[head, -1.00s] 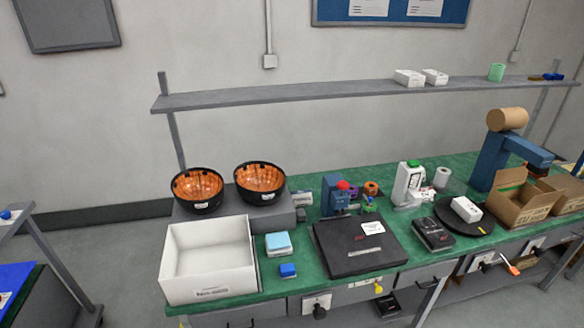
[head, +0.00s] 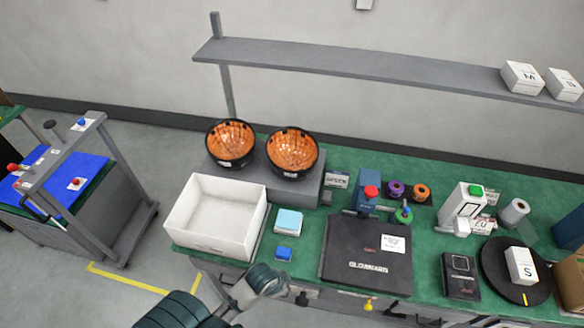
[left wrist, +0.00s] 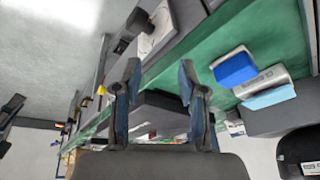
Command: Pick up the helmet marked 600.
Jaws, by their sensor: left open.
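Two black helmets with orange insides lie upside down, open side up, on a grey riser on the green bench: a left one (head: 230,145) and a right one (head: 293,153). Each has a small white label that I cannot read in the head view, so I cannot tell which is marked 600. My left gripper (left wrist: 158,88) is open and empty in the left wrist view, its two fingers apart. My left arm enters the head view at the bottom, in front of the bench. A black rounded thing with a white label, possibly a helmet, shows at the lower right of the wrist view.
A white open box (head: 190,240) stands in front of the left helmet. A cyan stack (head: 288,221) and a blue block (head: 284,254) lie beside it. A black flat case (head: 340,265) lies to the right. A grey shelf (head: 380,66) runs above the bench's back.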

